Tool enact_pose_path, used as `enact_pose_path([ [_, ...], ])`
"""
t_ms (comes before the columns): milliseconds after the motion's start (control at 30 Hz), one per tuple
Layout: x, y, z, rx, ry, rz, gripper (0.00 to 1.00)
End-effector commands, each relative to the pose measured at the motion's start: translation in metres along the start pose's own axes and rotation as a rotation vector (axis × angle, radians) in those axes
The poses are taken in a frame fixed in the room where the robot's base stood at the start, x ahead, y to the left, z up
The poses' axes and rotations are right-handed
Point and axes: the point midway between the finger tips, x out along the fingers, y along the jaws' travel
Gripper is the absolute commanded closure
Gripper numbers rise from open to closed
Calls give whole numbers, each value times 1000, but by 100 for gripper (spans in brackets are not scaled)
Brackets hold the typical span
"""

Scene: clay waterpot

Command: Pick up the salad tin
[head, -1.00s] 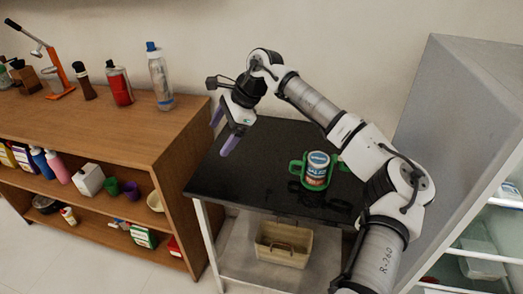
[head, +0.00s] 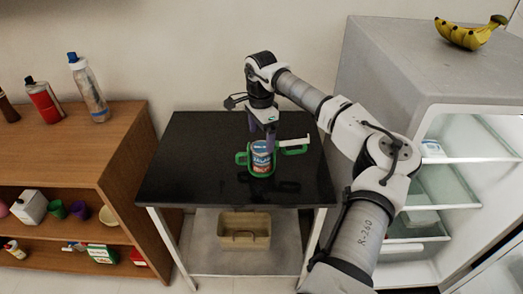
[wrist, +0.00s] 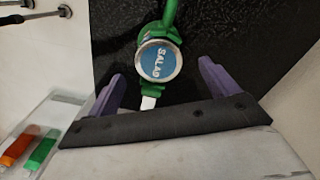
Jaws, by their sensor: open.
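The salad tin (head: 261,160) stands upright on the black table (head: 180,170), with a blue and red label; its blue lid reading "SALAD" shows in the wrist view (wrist: 158,61). A green thing with handles (head: 291,150) is around or beside the tin; I cannot tell which. My gripper (head: 262,130) is above the tin in the head view. In the wrist view my gripper (wrist: 160,80) is open, with one purple finger to each side of the lid and nothing held. The lower part of the tin is hidden in the wrist view.
A wooden shelf (head: 125,150) with bottles and boxes stands on the left. An open fridge (head: 400,70) with bananas (head: 468,34) on top stands on the right. A tan basket (head: 244,230) sits on the table's lower shelf. The table's left part is clear.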

Motion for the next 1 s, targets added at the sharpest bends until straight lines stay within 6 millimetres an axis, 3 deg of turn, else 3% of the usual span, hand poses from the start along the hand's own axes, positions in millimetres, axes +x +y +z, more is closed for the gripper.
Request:
enact_pose_path([
  [400, 49, 3, 3, 0, -2, 1, 13],
  [667, 52, 2, 2, 0, 0, 0, 13],
  [1000, 52, 2, 3, 0, -1, 0, 58],
])
